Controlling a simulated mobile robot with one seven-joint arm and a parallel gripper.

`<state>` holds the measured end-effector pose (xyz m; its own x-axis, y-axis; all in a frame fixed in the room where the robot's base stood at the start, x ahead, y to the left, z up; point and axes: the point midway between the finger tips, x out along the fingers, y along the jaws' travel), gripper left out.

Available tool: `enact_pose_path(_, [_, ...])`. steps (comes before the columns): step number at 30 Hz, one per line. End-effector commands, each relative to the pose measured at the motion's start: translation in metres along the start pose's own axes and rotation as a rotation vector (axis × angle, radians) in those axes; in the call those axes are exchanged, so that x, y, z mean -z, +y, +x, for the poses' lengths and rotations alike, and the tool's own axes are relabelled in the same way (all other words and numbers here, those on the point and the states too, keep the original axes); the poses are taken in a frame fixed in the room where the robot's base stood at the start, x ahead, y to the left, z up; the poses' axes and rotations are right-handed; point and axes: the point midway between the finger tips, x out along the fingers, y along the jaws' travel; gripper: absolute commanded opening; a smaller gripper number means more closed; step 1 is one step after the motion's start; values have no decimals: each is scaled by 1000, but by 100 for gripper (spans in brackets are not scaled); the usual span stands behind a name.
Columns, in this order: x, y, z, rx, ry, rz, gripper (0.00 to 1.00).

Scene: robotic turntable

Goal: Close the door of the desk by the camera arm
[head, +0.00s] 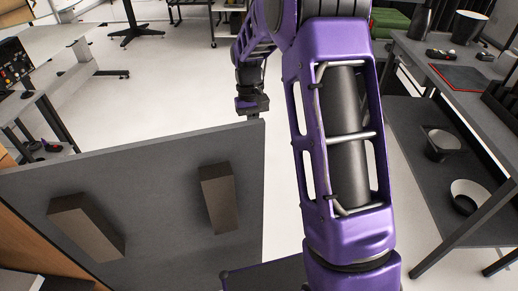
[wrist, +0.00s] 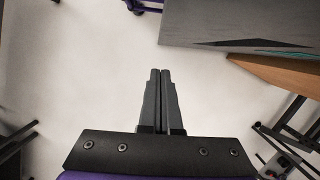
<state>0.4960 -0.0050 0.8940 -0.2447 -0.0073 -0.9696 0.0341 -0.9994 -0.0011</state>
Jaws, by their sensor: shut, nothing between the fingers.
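The large grey door panel (head: 160,180) fills the lower left of the head view, standing out from a wood-coloured body (head: 35,245) at the left edge. Two brown blocks (head: 88,228) (head: 218,197) show on the panel. My gripper (head: 253,117) is just beyond the panel's upper right corner; I cannot tell whether it touches. In the wrist view, my gripper (wrist: 164,100) is shut and empty over pale floor. A grey panel (wrist: 240,28) and wood-coloured board (wrist: 285,75) lie to its upper right, apart from the fingers.
A workbench (head: 70,50) stands at the far left. Pale floor (head: 170,100) is open beyond the panel. My purple arm covers the middle.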

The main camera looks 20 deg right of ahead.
Motion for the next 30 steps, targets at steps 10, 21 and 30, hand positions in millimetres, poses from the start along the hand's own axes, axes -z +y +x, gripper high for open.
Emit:
enact_pose_path(10, [-36, 0, 6, -1, 3, 0, 0])
enact_pose_path(21, [-38, 0, 6, -1, 2, 0, 0])
enact_pose_path(30, [-37, -1, 6, -1, 2, -1, 0])
